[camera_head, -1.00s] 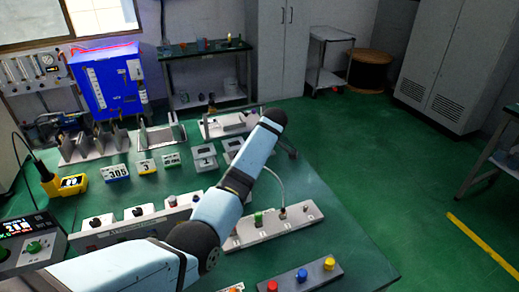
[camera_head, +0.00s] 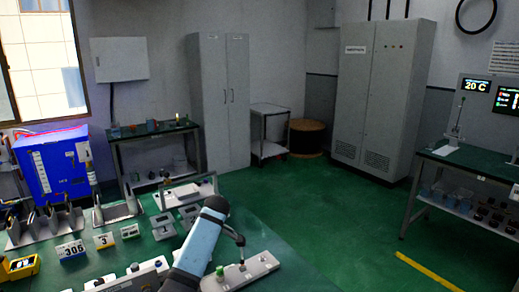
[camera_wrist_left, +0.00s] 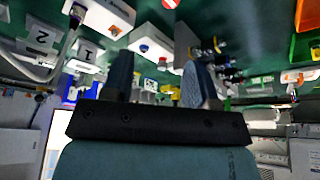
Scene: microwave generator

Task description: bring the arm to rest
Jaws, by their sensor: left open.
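My left arm (camera_head: 200,245) rises from the bottom edge in the head view, its pale blue link reaching over the green bench. The left gripper (camera_wrist_left: 160,82) shows in the left wrist view with its two dark fingers apart and nothing between them. I cannot make out its fingers in the head view. In the wrist view the bench and its devices appear upside down beyond the fingers. My right gripper is in neither view.
Sign 305 (camera_head: 71,250) and the blue box (camera_head: 52,163) stand at the left. A grey panel with knobs (camera_head: 240,272) lies beside my arm. Grey cabinets (camera_head: 382,95) and a small cart (camera_head: 269,130) stand behind.

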